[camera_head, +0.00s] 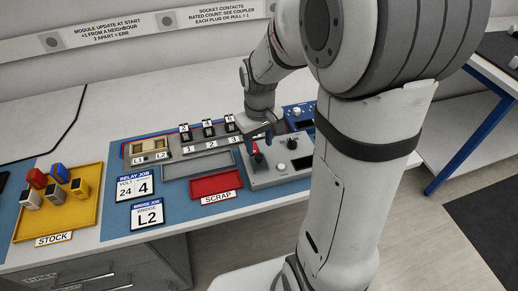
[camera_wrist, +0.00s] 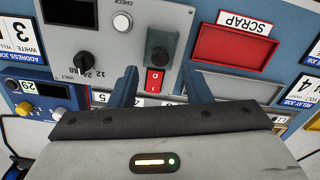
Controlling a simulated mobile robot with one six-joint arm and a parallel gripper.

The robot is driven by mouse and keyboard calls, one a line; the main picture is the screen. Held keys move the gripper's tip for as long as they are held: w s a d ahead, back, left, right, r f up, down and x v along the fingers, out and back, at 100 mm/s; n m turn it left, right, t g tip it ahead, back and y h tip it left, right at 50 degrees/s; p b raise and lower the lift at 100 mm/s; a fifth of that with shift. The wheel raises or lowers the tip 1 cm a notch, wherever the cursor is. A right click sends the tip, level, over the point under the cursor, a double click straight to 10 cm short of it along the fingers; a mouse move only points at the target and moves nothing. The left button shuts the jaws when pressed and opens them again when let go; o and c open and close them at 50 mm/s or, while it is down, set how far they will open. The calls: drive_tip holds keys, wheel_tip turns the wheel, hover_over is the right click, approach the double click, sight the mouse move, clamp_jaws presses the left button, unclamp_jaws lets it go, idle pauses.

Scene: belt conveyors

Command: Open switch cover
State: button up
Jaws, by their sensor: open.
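A red switch marked 0 and I (camera_wrist: 155,82) sits on a grey control box (camera_wrist: 205,45), with a dark round part (camera_wrist: 160,58) beside it. I cannot tell which part is the cover, or whether it is open or shut. My gripper (camera_wrist: 159,71) is open and points down at the box, with its two blue fingers on either side of the red switch and nothing visibly held. In the head view my gripper (camera_head: 260,138) is over the left part of the box (camera_head: 285,172), close to the red switch (camera_head: 255,148). Whether the fingers touch anything is unclear.
The box also carries a volt selector (camera_wrist: 86,62) and a white check button (camera_wrist: 122,22). A red scrap tray (camera_head: 216,185) and a grey tray (camera_head: 198,164) lie left of it. A yellow stock tray (camera_head: 85,215) with several blocks stands far left.

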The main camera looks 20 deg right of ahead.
sight(260, 156)
wheel_tip(260, 156, up, 3)
drive_tip(key=shift+r, duration=0.2)
idle(0.4)
drive_tip(key=shift+s+r, duration=0.1)
drive_tip(key=s+r+m+t, duration=0.2)
drive_tip(key=s+r, duration=0.3)
drive_tip(key=s, duration=0.7)
drive_tip(key=shift+s+a+m+t, duration=0.2)
drive_tip(key=shift+s+m+t, duration=0.1)
drive_tip(key=shift+m, duration=0.2)
drive_tip(key=shift+r, duration=0.1)
drive_tip(key=shift+c, duration=0.8)
